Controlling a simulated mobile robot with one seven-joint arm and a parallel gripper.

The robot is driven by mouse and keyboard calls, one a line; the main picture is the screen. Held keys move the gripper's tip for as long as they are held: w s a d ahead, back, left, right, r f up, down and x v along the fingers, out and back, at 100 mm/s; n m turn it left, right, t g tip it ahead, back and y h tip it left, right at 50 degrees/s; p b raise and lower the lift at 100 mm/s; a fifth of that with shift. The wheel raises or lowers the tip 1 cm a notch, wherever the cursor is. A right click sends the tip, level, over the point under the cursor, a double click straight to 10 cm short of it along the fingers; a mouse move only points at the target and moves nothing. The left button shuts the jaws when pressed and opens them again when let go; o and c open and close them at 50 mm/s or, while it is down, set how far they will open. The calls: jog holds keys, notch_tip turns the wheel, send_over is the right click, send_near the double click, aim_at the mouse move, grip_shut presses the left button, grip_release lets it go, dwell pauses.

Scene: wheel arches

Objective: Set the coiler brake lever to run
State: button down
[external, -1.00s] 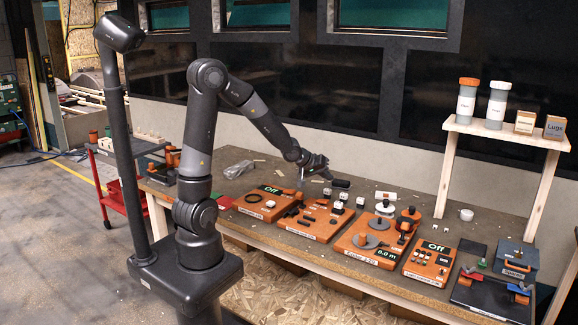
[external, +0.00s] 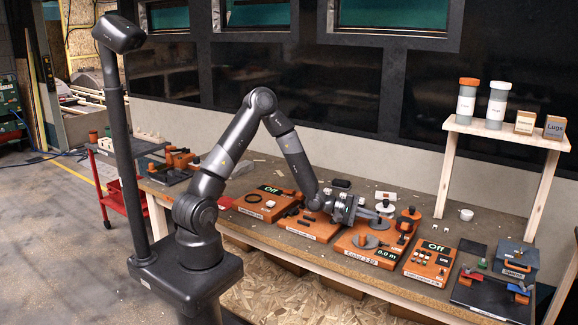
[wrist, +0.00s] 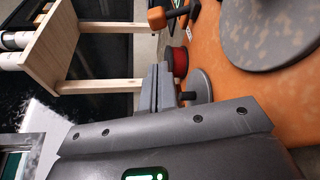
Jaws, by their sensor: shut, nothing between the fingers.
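The coiler (external: 345,245) is an orange base on the bench with a grey disc (external: 364,242) and a display reading 0.0 m. Its orange surface and grey disc (wrist: 270,30) fill the right of the wrist view. An orange-ended part with a grey shaft (wrist: 172,16) stands at the top there; I cannot tell if it is the brake lever or how it is set. My gripper (external: 374,215) is low over the coiler's back side. In the wrist view its fingers (wrist: 163,88) are shut and empty, beside a red round part (wrist: 177,62) and a small grey disc with a dark peg (wrist: 199,88).
Another orange unit (external: 430,262), reading Off, stands right of the coiler. Further orange boards (external: 312,222) stand to the left. A wooden shelf (external: 505,130) with jars and boxes rises at the back right. A blue-grey box (external: 515,262) stands at the right end.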

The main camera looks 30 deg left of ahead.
aim_at(404, 232)
jog(key=shift+s+d, duration=0.15)
jog(key=shift+d, duration=0.1)
jog(key=x, duration=1)
